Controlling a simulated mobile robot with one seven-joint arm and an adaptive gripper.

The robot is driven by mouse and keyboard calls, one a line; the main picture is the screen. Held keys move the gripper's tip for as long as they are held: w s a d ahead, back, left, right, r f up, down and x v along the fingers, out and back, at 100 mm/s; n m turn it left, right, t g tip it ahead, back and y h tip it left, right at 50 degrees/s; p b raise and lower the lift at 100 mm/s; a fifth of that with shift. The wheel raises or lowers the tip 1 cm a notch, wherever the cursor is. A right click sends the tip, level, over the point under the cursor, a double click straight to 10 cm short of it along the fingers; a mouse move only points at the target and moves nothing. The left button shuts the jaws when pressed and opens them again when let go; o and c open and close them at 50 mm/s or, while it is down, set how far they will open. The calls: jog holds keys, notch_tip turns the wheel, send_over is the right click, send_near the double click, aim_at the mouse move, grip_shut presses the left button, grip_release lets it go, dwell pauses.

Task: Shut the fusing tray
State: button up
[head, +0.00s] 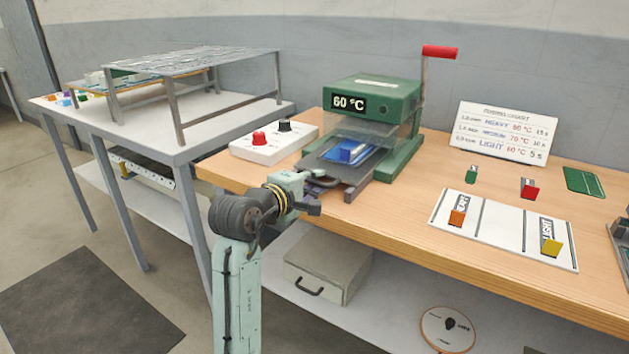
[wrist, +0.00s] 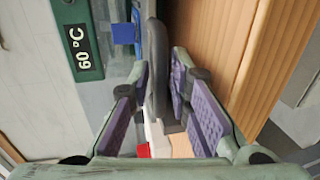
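The fusing tray (head: 349,180) is a dark tray that sticks out of the front of the green press (head: 374,97). A blue piece (head: 347,151) lies on it, and also shows in the wrist view (wrist: 122,34). The tray's dark handle (wrist: 156,65) stands between the two purple-padded fingers of my gripper (wrist: 160,85). Gaps show between handle and pads, so the gripper looks open around it. In the head view my gripper (head: 318,184) is at the tray's front left, partly covering the handle.
The press display reads 60 °C, and a red-gripped lever (head: 439,52) stands up at its right. A white control box (head: 273,141) with red and black knobs is left of the tray.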

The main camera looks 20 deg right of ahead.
jog(key=shift+c, duration=0.5)
grip_shut()
jog(key=shift+d, duration=0.1)
